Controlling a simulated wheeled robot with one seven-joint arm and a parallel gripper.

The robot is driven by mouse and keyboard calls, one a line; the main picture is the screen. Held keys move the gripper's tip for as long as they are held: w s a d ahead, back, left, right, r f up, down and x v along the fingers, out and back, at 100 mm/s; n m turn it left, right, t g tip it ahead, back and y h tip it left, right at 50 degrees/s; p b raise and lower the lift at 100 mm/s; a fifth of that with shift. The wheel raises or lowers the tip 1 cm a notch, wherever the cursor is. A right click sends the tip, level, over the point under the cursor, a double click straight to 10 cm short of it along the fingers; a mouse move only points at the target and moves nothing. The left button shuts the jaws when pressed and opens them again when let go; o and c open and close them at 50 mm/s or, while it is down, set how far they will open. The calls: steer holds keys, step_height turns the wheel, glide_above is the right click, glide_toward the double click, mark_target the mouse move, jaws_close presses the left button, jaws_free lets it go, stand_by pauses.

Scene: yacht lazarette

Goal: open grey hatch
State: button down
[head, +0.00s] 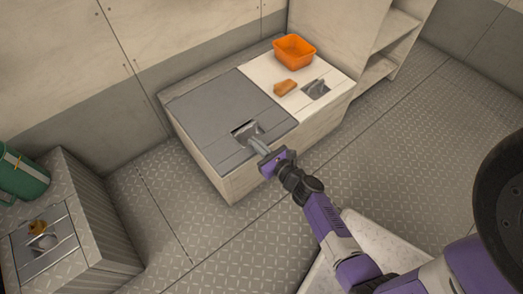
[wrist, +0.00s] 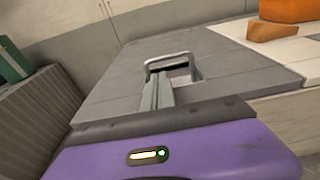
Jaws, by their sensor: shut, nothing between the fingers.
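The grey hatch (head: 210,115) is the left lid on top of a low locker and lies flat and closed. A recessed handle (head: 247,130) sits near its front edge. In the wrist view the grey hatch (wrist: 130,75) shows its handle recess (wrist: 175,62) just ahead of my fingers. My gripper (head: 256,142) is shut and empty, its fingertips at the near side of the recess. In the wrist view my gripper (wrist: 158,88) partly hides the handle. I cannot tell whether the fingertips touch it.
A white lid (head: 325,75) right of the hatch carries an orange bin (head: 294,51) and an orange-brown block (head: 286,88). Shelves (head: 390,40) stand behind right. The floor (head: 420,140) right of the locker is clear.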

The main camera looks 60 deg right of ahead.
mark_target(247, 136)
steer(key=b+x, duration=0.1)
steer(key=x, duration=0.4)
steer(key=shift+r, duration=0.15)
